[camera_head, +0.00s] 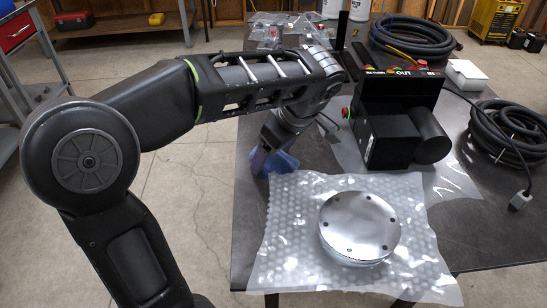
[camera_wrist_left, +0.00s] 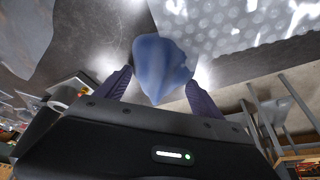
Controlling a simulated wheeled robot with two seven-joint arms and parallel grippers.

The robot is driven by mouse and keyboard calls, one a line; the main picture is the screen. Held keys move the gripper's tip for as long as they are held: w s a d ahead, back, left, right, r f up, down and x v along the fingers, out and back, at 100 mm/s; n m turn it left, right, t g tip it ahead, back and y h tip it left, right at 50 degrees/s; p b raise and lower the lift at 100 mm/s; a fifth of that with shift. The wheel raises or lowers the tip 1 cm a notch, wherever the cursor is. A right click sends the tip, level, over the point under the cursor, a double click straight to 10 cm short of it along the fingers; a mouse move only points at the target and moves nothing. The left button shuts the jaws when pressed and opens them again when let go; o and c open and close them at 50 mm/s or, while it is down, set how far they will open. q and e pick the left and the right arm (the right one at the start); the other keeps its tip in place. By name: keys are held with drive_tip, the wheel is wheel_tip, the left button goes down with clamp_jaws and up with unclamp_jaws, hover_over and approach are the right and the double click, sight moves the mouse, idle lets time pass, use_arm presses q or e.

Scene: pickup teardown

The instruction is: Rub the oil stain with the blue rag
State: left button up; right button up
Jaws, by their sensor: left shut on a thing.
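The blue rag (camera_head: 282,163) is at the tabletop's left edge, beside the bubble wrap, and partly hidden by my arm. In the left wrist view the bunched rag (camera_wrist_left: 162,62) sits between the two fingers. My left gripper (camera_head: 262,158) points down and is shut on the rag; its fingers also show in the left wrist view (camera_wrist_left: 158,82). The rag is close to the dark tabletop (camera_head: 253,224), but I cannot tell how firmly it touches. I cannot make out the oil stain for certain in either view. My right gripper is not in view.
A round metal flange (camera_head: 360,226) lies on bubble wrap (camera_head: 284,240) in front of the rag. A black box with buttons (camera_head: 392,122) stands to the right. Coiled black hoses (camera_head: 410,38) and a cable coil (camera_head: 505,135) lie farther right. Open floor lies left of the table.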

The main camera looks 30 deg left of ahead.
use_arm(q)
drive_tip(key=shift+w+a+f, duration=0.1)
drive_tip(key=shift+w+a, duration=0.05)
drive_tip(key=shift+w, duration=0.05)
drive_tip(key=shift+a, duration=0.1)
drive_tip(key=shift+w+a+p, duration=0.2)
drive_tip(key=shift+w+a, duration=0.3)
drive_tip(key=shift+w, duration=0.25)
drive_tip(key=shift+w+a+p, duration=0.15)
drive_tip(key=shift+w+a, duration=0.35)
drive_tip(key=shift+w, duration=0.2)
drive_tip(key=shift+w+a+p, duration=0.5)
drive_tip(key=shift+w+a, duration=0.6)
drive_tip(key=shift+w, duration=0.3)
drive_tip(key=shift+r, duration=0.2)
drive_tip(key=shift+r+p, duration=2.05)
drive_tip(key=shift+r, duration=0.9)
